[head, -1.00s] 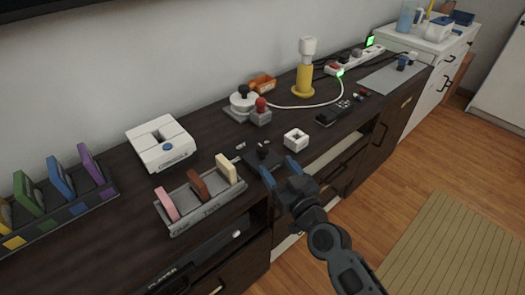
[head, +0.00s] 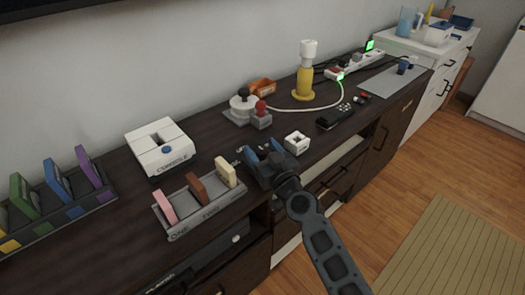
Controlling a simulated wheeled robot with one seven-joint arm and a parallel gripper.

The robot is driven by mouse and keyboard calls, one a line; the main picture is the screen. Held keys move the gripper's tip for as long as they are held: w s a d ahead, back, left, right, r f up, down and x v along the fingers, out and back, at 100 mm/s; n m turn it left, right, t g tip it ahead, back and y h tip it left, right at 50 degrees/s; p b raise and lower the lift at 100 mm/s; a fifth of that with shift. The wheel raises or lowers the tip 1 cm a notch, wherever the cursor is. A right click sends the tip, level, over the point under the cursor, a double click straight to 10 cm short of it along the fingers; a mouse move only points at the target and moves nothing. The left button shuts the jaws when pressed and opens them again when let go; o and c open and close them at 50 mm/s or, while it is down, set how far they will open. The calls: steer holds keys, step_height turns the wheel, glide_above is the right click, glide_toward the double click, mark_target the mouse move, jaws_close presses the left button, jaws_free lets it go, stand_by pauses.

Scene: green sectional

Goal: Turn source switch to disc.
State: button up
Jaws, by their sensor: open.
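The source switch is a small dark unit on the dark cabinet top, with white lettering (head: 240,150) beside it. My gripper now covers most of it, so its lever and setting cannot be seen. My gripper (head: 263,150) has blue fingertips, spread apart, and is over the switch between the cartridge tray and the white cube. Nothing shows held between the fingers. Whether a finger touches the switch cannot be told.
A grey tray (head: 207,215) with pink, brown and cream cartridges stands just left of my gripper. A white console (head: 161,140) is behind it. A small white cube (head: 297,141) is close on the right. A joystick unit (head: 247,112) and yellow-based lamp (head: 304,88) stand farther back.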

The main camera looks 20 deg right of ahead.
steer(key=c, duration=1)
